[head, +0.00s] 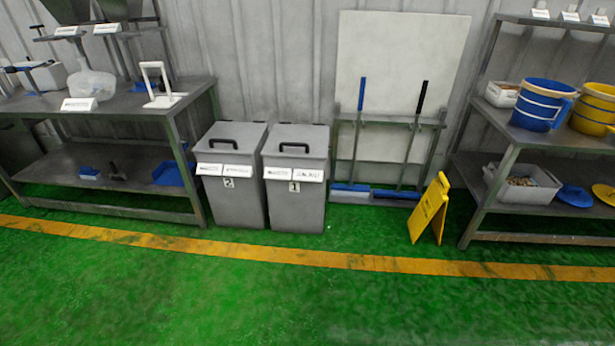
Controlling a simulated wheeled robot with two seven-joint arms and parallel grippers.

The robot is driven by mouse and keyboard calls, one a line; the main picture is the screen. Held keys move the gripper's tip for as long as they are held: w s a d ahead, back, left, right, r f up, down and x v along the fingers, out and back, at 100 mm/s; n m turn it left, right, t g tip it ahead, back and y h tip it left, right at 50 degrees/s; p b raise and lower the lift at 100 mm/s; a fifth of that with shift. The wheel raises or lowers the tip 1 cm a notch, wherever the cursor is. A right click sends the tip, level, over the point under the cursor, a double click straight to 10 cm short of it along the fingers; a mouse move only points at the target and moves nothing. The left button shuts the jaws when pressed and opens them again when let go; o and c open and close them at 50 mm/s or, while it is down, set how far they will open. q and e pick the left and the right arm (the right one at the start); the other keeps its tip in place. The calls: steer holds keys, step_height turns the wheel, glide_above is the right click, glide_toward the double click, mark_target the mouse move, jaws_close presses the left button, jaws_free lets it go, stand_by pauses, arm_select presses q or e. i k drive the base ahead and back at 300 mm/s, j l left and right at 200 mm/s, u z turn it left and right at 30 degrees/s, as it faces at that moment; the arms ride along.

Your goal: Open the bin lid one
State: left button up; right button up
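Bin one (296,205) is a grey bin marked 1 on its front, standing against the wall near the middle of the head view. Its lid (297,138) lies shut on top and has a black handle (294,147). Bin two (232,203), marked 2, stands close on its left, with its own lid (231,136) shut and a similar black handle. White labels are on the upper fronts of both bins. Neither of my grippers is in the head view.
A metal table (150,110) stands left of the bins. Brooms (357,110) hang on a rack to the right, near a yellow floor sign (430,208). A metal shelf (515,135) with buckets stands at far right. The green floor (290,300) in front is clear, crossed by a yellow line.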

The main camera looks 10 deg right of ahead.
mark_target(286, 140)
steer(key=i+l, duration=0.3)
steer(key=i, duration=0.15)
steer(key=i+l+z, duration=0.15)
steer(key=i+l, duration=0.2)
steer(key=i, duration=0.1)
